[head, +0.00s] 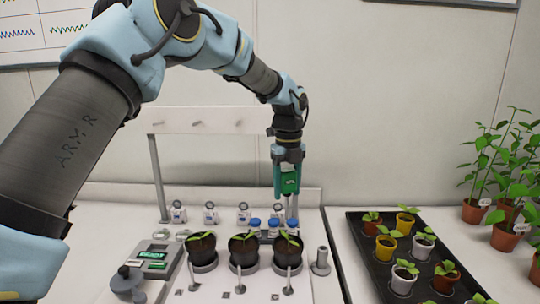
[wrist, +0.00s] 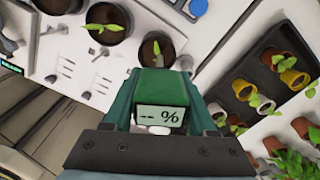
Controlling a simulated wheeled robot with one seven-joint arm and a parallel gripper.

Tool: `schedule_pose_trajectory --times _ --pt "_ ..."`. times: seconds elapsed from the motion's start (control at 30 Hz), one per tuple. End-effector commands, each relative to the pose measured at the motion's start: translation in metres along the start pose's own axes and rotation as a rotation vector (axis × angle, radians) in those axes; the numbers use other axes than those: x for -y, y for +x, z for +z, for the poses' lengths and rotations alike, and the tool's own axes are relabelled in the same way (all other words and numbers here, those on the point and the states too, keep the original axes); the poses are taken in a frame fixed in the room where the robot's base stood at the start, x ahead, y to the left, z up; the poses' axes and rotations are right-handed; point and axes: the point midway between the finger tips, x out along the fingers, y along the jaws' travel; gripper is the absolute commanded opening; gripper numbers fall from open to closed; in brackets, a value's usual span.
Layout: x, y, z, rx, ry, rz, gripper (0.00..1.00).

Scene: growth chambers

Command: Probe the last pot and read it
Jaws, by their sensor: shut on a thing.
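My gripper (head: 287,178) is shut on a green handheld probe (head: 290,184), which points down with its thin prongs below. It hangs above and behind the right-hand of three dark pots. The left pot (head: 201,250), middle pot (head: 243,252) and right pot (head: 287,254) each hold dark soil and a green seedling. The right pot also shows in the wrist view (wrist: 158,48), just beyond the probe body. The prongs appear clear of the soil.
A small console (head: 157,257) with a lit green "READY" screen stands left of the pots. A metal cylinder (head: 320,262) stands right of the pots. A black tray (head: 369,268) of coloured potted seedlings lies farther right.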

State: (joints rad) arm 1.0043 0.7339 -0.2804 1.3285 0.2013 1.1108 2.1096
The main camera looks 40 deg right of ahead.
Motion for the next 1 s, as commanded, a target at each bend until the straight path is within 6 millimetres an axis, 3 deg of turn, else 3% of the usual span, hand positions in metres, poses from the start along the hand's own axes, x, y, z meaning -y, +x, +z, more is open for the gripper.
schedule_pose_trajectory --times 1.0 --pt "0.004 0.07 -0.004 0.008 -0.047 0.0 0.0"
